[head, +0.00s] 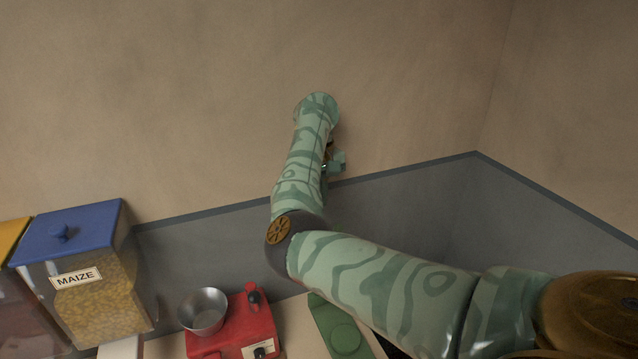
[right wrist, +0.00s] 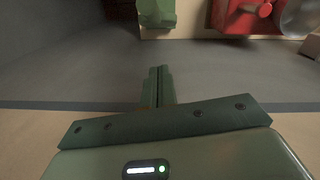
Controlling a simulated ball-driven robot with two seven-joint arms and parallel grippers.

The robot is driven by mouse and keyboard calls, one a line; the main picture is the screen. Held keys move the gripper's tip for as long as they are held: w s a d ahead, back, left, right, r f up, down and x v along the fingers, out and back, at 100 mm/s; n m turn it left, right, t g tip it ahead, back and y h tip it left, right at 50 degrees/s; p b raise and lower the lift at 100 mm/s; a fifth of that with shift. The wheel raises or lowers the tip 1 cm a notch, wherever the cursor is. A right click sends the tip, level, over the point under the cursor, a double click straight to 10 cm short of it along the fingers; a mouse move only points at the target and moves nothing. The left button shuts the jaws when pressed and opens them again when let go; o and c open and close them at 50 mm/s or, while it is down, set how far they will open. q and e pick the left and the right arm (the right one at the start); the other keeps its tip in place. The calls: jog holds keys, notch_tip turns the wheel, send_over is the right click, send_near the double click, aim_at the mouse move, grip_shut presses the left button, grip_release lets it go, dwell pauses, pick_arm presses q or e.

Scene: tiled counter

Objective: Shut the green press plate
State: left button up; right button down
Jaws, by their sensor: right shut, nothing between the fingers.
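The green press (head: 345,338) stands at the bottom of the head view, with a round green disc on its base. My right arm covers much of it, and a small green bit shows just behind the arm; I cannot tell how far the plate is open. In the right wrist view part of the green press (right wrist: 157,12) shows at the top edge. My right gripper (right wrist: 160,72) is shut and empty, apart from the press. In the head view it is mostly hidden behind my right forearm, high by the wall. My left gripper is not in view.
A red scale (head: 235,335) with a metal bowl (head: 203,312) stands left of the press. A clear maize bin (head: 105,300) with a blue lid (head: 70,232) is farther left. The wall (head: 400,90) rises behind, with a grey lower band.

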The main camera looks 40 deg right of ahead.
jog(key=s+f+p, duration=0.1)
jog(key=s+f, duration=0.1)
jog(key=s+f+p, duration=0.1)
jog(key=s+f, duration=0.1)
jog(key=shift+a+f, duration=0.15)
jog(key=shift+f, duration=0.15)
